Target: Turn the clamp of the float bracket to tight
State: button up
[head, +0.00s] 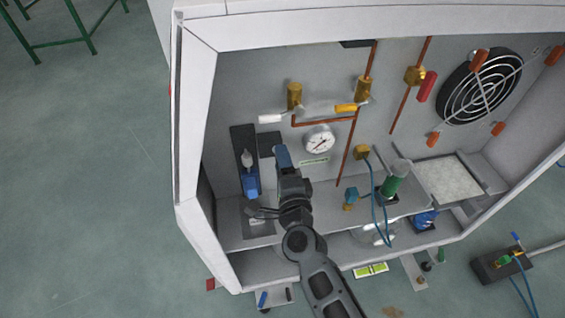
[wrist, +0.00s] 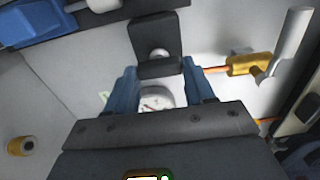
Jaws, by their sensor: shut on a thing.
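A dark angled piece with a round grey knob, apparently the float bracket's clamp (wrist: 158,68), lies between the two blue fingers of my gripper (wrist: 160,80) in the wrist view. My gripper is shut on its lower block. In the head view my gripper (head: 283,157) reaches the cabinet's back wall, beside a dark plate (head: 268,143). A second, tall black plate (head: 238,143) to the left carries a blue part (head: 250,184) with a pale float-like piece (head: 247,159). The blue part also shows at the wrist view's upper left (wrist: 35,22). The clamp's exact angle is unclear.
A pressure gauge (head: 320,139) sits right of my gripper. A green cylinder (head: 393,184) and blue hoses stand right. The cabinet's left wall (head: 193,115) is close.

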jog(key=shift+f, duration=0.1)
jog(key=o, duration=1)
jog(key=shift+o, duration=0.2)
jog(key=p+v, duration=0.1)
jog(key=v, duration=0.6)
jog(key=shift+s, duration=0.4)
jog(key=shift+d, duration=0.2)
jog(key=s+d+r+n+h, duration=0.1)
jog(key=s+d+n, duration=0.2)
jog(key=s+d, duration=0.65)
jog(key=s+d+n+h, duration=0.2)
jog(key=s+d+n, duration=0.2)
jog(key=s+d, duration=0.55)
jog(key=s+d+r+n+g+h, duration=0.1)
jog(key=s+r+n, duration=0.3)
jog(key=s+r, duration=0.3)
jog(key=s+d+r+n+g+h+p, duration=0.1)
jog(key=s+d+r+n, duration=0.1)
jog(key=s+r, duration=0.5)
jog(key=s+n, duration=0.1)
jog(key=s, duration=0.4)
jog(key=shift+s+d+n+g, duration=0.25)
jog(key=shift+d+n+g, duration=0.05)
jog(key=shift+n, duration=0.1)
